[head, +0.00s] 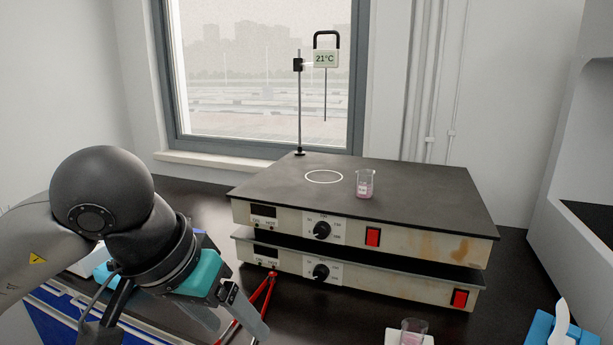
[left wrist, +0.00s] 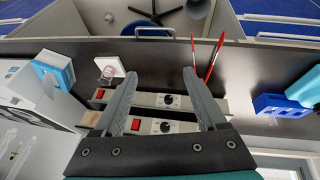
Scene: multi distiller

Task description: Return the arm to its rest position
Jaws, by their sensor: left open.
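My left arm comes in from the left in the head view. Its gripper (head: 238,328) points down and to the right, over the counter in front of the hot plates. In the left wrist view its two fingers (left wrist: 160,78) are spread wide with nothing between them. A beaker with pink liquid (head: 365,184) stands upright on the upper hot plate (head: 430,190), to the right of the white ring, well away from the gripper. My right gripper is not in view.
A second beaker (head: 412,331) stands on a white base at the front edge. Red tongs or a similar red tool (head: 262,294) stand close to my left gripper. A thermometer reading 21°C (head: 326,58) hangs on a stand. A blue box (head: 558,328) is at lower right.

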